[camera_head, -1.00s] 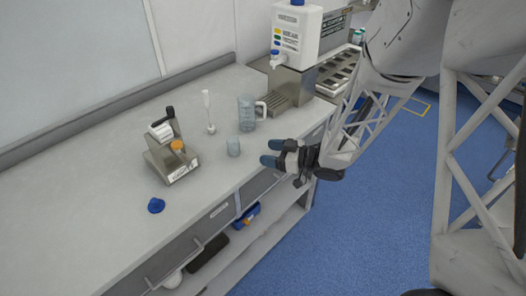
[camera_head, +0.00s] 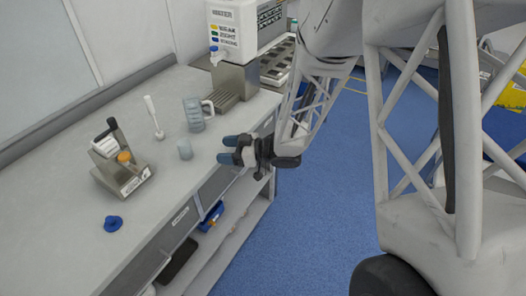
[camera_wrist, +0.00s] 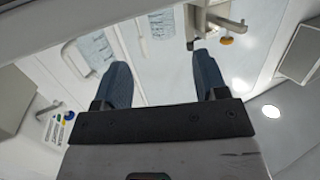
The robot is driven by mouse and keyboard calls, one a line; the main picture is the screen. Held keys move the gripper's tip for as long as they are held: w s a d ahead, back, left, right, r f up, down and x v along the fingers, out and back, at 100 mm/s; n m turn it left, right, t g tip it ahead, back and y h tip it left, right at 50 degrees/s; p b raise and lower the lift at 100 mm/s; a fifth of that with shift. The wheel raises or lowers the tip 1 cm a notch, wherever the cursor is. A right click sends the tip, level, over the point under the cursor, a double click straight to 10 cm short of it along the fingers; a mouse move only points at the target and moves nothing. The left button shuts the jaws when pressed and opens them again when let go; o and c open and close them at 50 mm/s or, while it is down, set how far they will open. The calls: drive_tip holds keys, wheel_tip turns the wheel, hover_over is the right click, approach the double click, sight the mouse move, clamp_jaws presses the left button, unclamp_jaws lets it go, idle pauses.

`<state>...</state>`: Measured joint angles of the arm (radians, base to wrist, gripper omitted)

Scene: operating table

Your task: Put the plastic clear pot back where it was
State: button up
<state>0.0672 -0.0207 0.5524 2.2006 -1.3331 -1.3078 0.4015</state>
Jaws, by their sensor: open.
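The small clear plastic pot (camera_head: 185,149) stands upright on the grey counter, near its front edge. The fingers are apart and empty, and do not touch the pot.
A larger clear jug (camera_head: 194,114) with a handle stands behind the pot. A white stick-like tool (camera_head: 154,117) stands to its left. A metal holder (camera_head: 124,177) with an orange knob and a blue cap (camera_head: 113,223) are further left. A white dispenser (camera_head: 232,32) stands at the back.

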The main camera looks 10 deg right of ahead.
drive_tip(key=s+d+r+m+t+h, duration=0.1)
drive_tip(key=d+r+m+t+h, duration=0.55)
drive_tip(key=d+r+h, duration=0.7)
drive_tip(key=s+r+m+g, duration=0.1)
drive_tip(key=s+m+g, duration=0.1)
drive_tip(key=s, duration=0.6)
drive_tip(key=s+r+m+g+h, duration=0.1)
drive_tip(key=s+r+m+g, duration=0.1)
drive_tip(key=s, duration=0.7)
drive_tip(key=s+r+m+g, duration=0.2)
drive_tip(key=s+g, duration=0.4)
drive_tip(key=s, duration=0.3)
drive_tip(key=shift+a+r+m, duration=0.15)
drive_tip(key=shift+r+m, duration=0.1)
drive_tip(key=shift+m, duration=0.4)
